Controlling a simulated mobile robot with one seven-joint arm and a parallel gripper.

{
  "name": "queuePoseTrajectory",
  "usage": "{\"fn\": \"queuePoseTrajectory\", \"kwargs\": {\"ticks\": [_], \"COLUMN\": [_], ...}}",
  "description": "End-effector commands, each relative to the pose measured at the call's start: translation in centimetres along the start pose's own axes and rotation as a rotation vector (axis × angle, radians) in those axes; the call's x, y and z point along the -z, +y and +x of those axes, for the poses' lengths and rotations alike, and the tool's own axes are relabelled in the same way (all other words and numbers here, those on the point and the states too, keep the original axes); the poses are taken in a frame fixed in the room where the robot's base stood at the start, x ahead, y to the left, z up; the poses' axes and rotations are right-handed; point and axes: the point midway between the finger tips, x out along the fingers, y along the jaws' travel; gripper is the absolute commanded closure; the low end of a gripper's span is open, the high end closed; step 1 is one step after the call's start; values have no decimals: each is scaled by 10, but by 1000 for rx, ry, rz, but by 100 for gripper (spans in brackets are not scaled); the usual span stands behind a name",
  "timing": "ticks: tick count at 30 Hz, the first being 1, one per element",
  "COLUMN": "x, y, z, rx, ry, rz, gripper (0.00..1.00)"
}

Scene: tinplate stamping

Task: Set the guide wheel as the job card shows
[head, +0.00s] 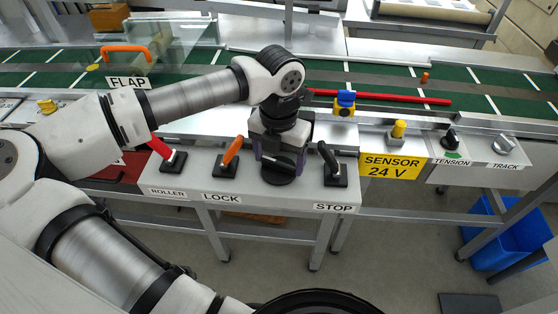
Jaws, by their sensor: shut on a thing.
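My gripper (283,155) points down at the panel between the levers labelled LOCK and STOP. It is shut on a dark round part, which I take to be the guide wheel (278,178). The gripper covers most of it, so its mark or setting cannot be read. No label for it shows.
A red ROLLER lever (160,147) and orange LOCK lever (231,152) stand left of my gripper; a black STOP lever (328,159) stands close right. Farther right are a yellow sensor (398,130), TENSION knob (451,139) and TRACK knob (503,144). A green conveyor (380,78) runs behind.

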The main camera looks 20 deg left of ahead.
Motion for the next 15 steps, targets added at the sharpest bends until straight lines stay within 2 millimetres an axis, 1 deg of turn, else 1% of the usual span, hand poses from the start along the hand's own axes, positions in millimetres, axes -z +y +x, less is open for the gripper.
{"fn": "queuePoseTrajectory", "kwargs": {"ticks": [1, 2, 9, 15], "x": [-1, 0, 0, 0], "y": [1, 1, 1, 0], "z": [8, 8, 6, 2], "rx": [-5, -4, -4, -2], "ry": [-3, -3, -3, -2], "rz": [-35, -57, -244, -334], "gripper": [46, 46, 46, 46]}}
